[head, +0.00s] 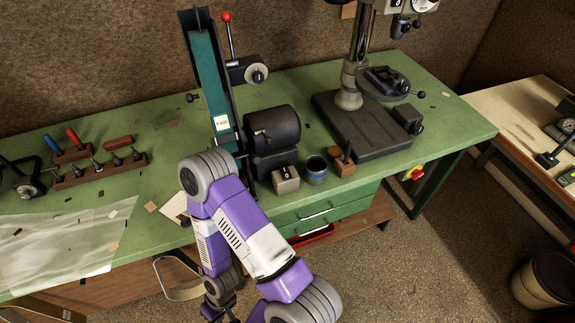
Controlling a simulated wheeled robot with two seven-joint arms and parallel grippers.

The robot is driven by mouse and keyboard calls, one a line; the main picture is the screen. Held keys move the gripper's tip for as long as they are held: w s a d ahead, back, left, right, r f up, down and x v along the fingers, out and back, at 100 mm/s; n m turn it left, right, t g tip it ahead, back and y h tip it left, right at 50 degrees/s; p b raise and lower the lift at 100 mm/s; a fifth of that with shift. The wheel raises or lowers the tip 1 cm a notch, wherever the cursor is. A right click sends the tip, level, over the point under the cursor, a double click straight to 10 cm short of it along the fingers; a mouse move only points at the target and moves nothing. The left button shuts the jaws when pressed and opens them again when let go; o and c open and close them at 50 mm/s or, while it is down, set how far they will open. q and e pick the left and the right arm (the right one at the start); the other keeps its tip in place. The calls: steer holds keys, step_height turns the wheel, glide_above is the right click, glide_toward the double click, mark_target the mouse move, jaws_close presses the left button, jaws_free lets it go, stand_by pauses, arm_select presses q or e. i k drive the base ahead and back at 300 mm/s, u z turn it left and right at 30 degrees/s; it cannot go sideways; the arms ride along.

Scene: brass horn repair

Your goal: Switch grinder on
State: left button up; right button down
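The belt grinder stands at the back of the green bench in the head view, with a tall upright green belt (207,75) and a dark motor housing (272,127). A small beige box (286,180) with a dark spot on top, which looks like a switch, sits in front of the motor. I cannot tell the switch's position. One purple and white arm of mine rises from the bottom edge, bends at a grey joint just left of the box and folds back down. Neither gripper's fingertips can be seen.
A drill press (365,128) is farther right. A red and yellow button (416,173) is on the bench's side. A tool rack (100,169) and clear sheet (70,247) lie left.

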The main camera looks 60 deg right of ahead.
mark_target(286, 175)
steer(key=k, duration=0.85)
steer(key=z, duration=0.85)
steer(key=i, duration=0.5)
steer(key=z, duration=0.05)
